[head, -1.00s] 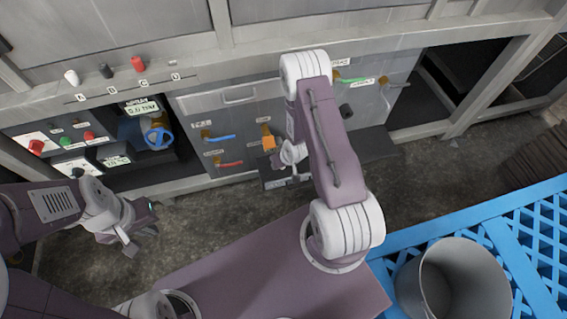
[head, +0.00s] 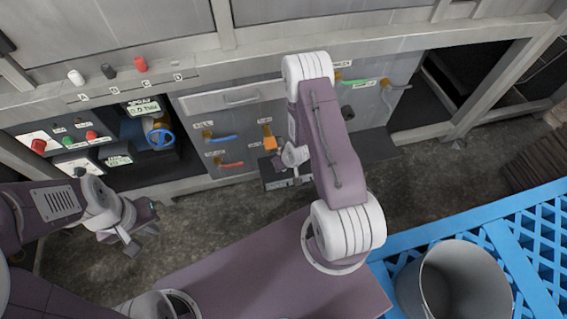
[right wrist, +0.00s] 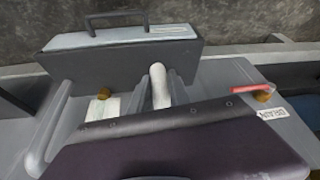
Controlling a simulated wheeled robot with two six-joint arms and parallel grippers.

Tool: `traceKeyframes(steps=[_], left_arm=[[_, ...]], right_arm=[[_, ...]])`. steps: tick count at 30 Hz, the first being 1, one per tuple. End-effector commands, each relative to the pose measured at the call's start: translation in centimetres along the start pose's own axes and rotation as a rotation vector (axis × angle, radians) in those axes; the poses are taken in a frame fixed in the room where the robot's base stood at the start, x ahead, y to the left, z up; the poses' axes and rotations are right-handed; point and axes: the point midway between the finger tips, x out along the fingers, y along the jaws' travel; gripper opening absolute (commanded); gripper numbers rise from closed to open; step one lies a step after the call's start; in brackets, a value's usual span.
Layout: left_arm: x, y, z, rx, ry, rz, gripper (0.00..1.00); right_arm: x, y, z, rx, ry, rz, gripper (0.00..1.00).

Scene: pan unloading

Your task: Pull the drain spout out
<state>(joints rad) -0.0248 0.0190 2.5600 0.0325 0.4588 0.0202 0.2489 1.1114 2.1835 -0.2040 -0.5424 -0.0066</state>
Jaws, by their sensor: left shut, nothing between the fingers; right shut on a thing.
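A dark grey box-like part with a pale strip, which looks like the drain spout (head: 275,184), sits low in front of the panel, below the orange valve. In the right wrist view the spout (right wrist: 120,60) shows its strip and a black handle on top. My right gripper (right wrist: 160,88) has its grey fingers close together at the box, around a pale rounded bar. My own arm covers most of this gripper in the head view, and the exact grip point is partly hidden. My left gripper (head: 140,244) is shut and empty, above the floor at the left.
The panel carries a blue-handled valve (head: 220,138), a red drain valve (head: 230,163), an orange valve (head: 269,142) and a green-handled valve (head: 352,81). A grey bin (head: 452,285) stands at the blue lattice (head: 535,235) on the right. Bare floor lies before the panel.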

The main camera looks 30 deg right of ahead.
Motion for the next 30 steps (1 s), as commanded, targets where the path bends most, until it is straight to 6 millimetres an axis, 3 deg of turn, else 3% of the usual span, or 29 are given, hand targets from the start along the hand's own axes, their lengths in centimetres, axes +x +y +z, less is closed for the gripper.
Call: traceKeyframes(steps=[17, 30], left_arm=[[-0.1, 0.0, 0.0, 0.0, 0.0, 0.0, 0.0], [-0.2, 0.0, 0.0, 0.0, 0.0, 0.0, 0.0]], right_arm=[[-0.2, -0.1, 0.8, 0.0, 0.0, 0.0, 0.0], [-0.8, -0.6, 2.8, 0.001, -0.001, 0.0, 0.0]])
